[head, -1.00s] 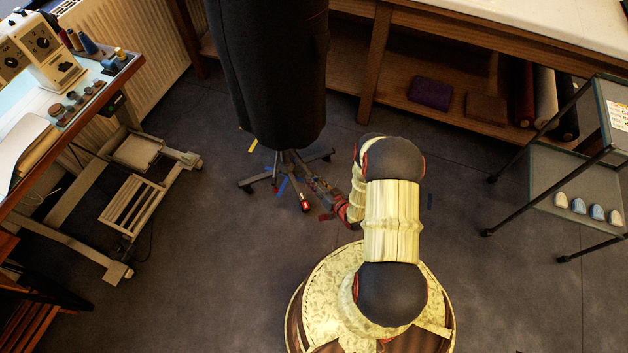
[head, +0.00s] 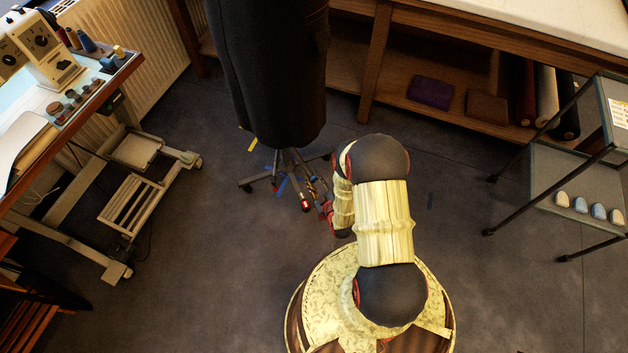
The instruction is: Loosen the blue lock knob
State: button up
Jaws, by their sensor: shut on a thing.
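A dark garment (head: 268,75) hangs on a dress form whose wheeled stand (head: 262,182) shows below the hem. My gripper (head: 307,173) is small and partly lost among the stand's legs, close to its post just under the hem. It is shut at the post. The blue lock knob cannot be made out apart from the gripper and the hem's shadow.
Blue, yellow and red strips lie on the floor by the stand. A sewing table (head: 120,75) stands at left, a wooden workbench (head: 440,20) at the back and a grey trolley (head: 575,150) at right.

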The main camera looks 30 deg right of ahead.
jog(key=n, duration=0.1)
jog(key=n+h, duration=0.1)
jog(key=n, duration=0.2)
jog(key=shift+s+f+n+t, duration=0.3)
jog(key=shift+s, duration=0.05)
jog(key=n+t+h, duration=0.1)
jog(key=n, duration=0.4)
jog(key=shift+n+t, duration=0.3)
jog(key=shift+n, duration=0.2)
jog(key=o, duration=0.9)
jog(key=shift+o, duration=1.2)
jog(key=shift+w+r, duration=0.2)
